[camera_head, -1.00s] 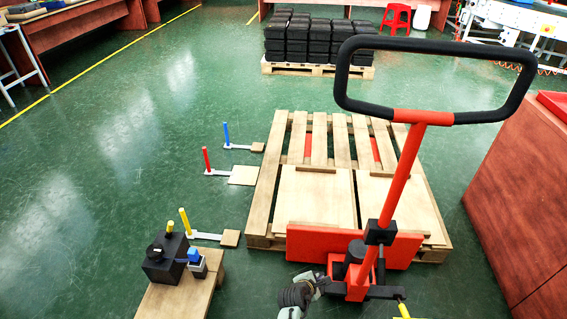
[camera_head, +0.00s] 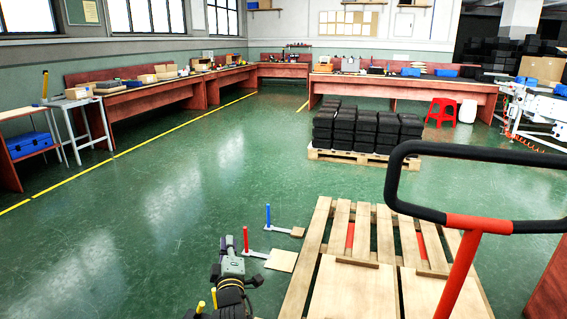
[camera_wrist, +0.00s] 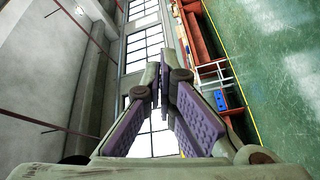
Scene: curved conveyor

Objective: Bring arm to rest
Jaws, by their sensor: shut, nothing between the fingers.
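My gripper (camera_wrist: 161,88) is in the wrist view with its two purple-padded fingers brought together at the tips. Nothing is held between them. The wrist view looks sideways across the room, with windows behind the fingers and the green floor at the right. In the head view, my arm's end (camera_head: 232,268) shows at the bottom, left of the wooden pallet (camera_head: 311,243). It hides part of the floor near the red post (camera_head: 245,240).
The red pallet jack handle (camera_head: 462,268) rises at the right over the pallet. A blue post (camera_head: 267,214) stands left of the pallet. Black blocks (camera_head: 365,128) sit on another pallet farther back. Benches (camera_head: 165,98) line the walls. The green floor at left is open.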

